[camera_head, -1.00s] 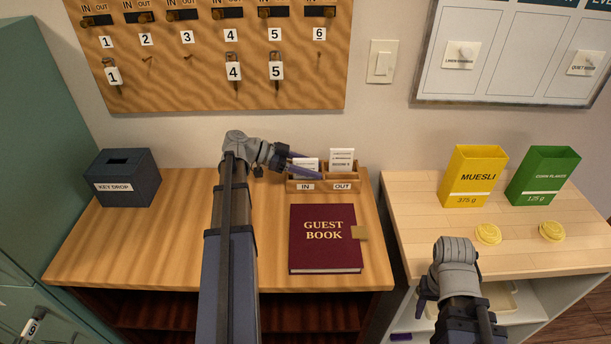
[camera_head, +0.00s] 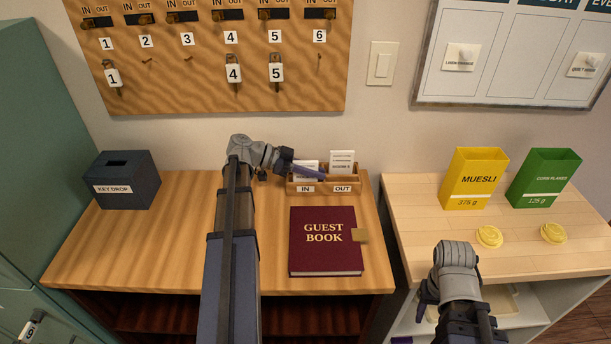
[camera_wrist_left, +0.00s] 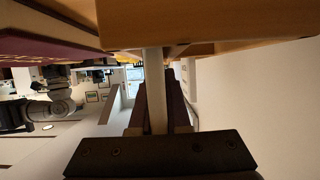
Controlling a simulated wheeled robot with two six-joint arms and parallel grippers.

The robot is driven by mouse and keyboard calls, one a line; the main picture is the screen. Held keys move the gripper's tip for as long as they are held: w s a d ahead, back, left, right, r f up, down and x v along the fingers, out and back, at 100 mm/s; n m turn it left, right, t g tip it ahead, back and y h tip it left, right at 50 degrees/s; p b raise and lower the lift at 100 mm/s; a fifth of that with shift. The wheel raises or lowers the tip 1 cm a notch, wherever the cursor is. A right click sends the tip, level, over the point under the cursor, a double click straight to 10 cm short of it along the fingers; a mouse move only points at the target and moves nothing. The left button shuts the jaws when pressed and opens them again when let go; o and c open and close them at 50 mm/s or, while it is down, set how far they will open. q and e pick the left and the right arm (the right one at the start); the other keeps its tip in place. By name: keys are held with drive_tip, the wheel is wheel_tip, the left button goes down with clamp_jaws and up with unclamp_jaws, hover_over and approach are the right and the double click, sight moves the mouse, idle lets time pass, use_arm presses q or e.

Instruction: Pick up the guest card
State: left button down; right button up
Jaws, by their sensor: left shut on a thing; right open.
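A white card (camera_head: 306,167) stands in the IN compartment of the small wooden card holder (camera_head: 322,184) at the back of the desk. My left gripper (camera_head: 315,172) reaches it from the left, its purple fingers shut on the card. In the left wrist view the card (camera_wrist_left: 154,85) is a pale strip seen edge-on between the fingers, beside the holder's wood (camera_wrist_left: 200,20). Its print is too small to read. A second white card (camera_head: 342,160) stands in the OUT compartment. My right gripper (camera_head: 415,318) is open, low at the front of the right-hand counter.
A red guest book (camera_head: 325,240) lies just in front of the holder. A dark key drop box (camera_head: 124,182) stands at the desk's left. Yellow (camera_head: 475,180) and green (camera_head: 545,180) cereal boxes stand on the right counter. The key board (camera_head: 200,60) hangs behind.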

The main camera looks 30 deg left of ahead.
use_arm(q)
drive_tip(key=shift+r, duration=0.1)
idle(0.3)
wheel_tip(320, 180, up, 10)
drive_tip(key=p, duration=1)
drive_tip(key=c, duration=1.5)
unclamp_jaws()
clamp_jaws()
